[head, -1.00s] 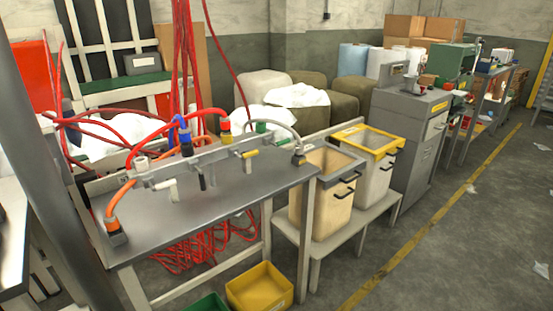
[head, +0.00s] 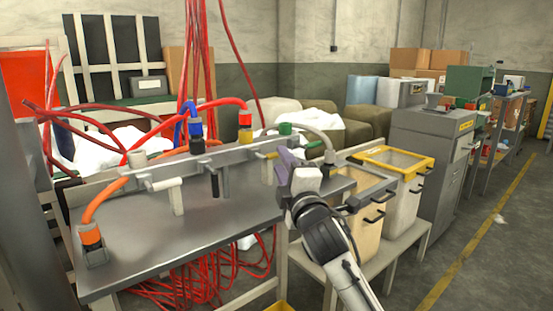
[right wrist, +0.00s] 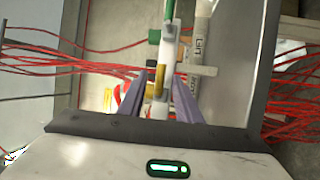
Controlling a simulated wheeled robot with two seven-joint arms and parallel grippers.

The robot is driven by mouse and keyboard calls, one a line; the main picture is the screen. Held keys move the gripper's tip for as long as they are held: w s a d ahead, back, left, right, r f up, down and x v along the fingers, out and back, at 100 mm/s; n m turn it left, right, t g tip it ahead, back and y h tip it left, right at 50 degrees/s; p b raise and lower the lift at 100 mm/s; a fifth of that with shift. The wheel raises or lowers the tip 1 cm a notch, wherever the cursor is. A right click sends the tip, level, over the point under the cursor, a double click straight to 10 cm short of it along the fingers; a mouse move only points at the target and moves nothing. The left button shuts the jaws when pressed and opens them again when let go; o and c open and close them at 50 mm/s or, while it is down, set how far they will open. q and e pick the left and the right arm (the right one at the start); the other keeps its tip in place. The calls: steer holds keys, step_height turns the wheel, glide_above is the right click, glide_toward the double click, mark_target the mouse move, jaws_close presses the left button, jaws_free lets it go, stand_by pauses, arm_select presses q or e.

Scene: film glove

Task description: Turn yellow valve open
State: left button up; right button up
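The yellow valve handle (head: 266,155) is on the pipe manifold (head: 225,157) above the grey metal table, below the yellow hose fitting. My right gripper (head: 283,160) reaches in from the lower right, with its purple fingers just right of the handle in the head view. In the right wrist view the yellow handle (right wrist: 159,82) lies between the two open fingers (right wrist: 161,76). I cannot tell whether a finger touches it. My left gripper is not in view.
A white handle (head: 167,184) and a black handle (head: 215,184) hang left of the yellow one. Red and orange hoses arch over the manifold. Two bins, one with a yellow rim (head: 391,158), stand to the right. The table's front left (head: 170,240) is clear.

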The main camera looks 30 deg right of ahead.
mark_target(277, 155)
steer(key=x, duration=0.4)
steer(key=shift+w+d, duration=0.15)
steer(key=shift+w, duration=0.25)
jaws_close()
